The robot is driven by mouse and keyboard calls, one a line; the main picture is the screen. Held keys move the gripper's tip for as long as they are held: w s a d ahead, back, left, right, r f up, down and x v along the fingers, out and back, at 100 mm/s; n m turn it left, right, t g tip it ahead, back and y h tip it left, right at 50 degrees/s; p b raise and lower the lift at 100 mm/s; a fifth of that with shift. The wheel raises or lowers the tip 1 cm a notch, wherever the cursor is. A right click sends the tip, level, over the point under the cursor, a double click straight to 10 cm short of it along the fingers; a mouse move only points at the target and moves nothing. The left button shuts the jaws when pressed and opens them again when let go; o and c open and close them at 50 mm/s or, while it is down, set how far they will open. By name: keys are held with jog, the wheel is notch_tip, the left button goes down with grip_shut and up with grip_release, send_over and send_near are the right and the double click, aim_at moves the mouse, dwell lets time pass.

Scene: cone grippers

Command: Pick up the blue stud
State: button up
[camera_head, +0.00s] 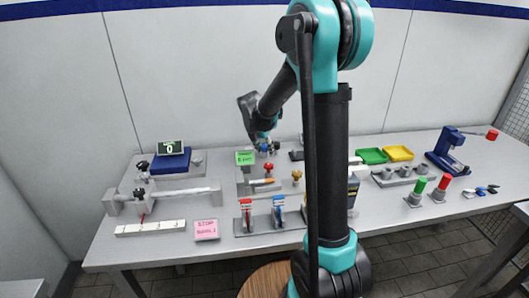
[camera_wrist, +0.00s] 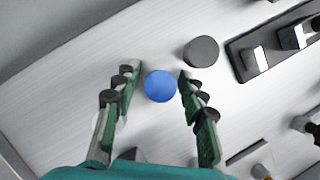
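The blue stud (camera_wrist: 160,86) shows from above as a round blue disc in the wrist view. My gripper (camera_wrist: 156,75) is open, with one green finger on each side of the stud. A gap shows between the stud and each finger, and I cannot tell how far the fingertips are above it. In the head view, my gripper (camera_head: 264,141) is low over the back middle of the table. Small blue spots show around its tip there, but I cannot tell the stud from my gripper.
A dark grey disc (camera_wrist: 201,51) lies close to the stud, near the right finger. A dark block (camera_wrist: 258,58) with pale parts lies to its right. On the table (camera_head: 130,254) stand a green sign (camera_head: 245,158), a red knob (camera_head: 268,168), and green (camera_head: 372,156) and yellow trays (camera_head: 398,153).

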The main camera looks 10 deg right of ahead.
grip_shut()
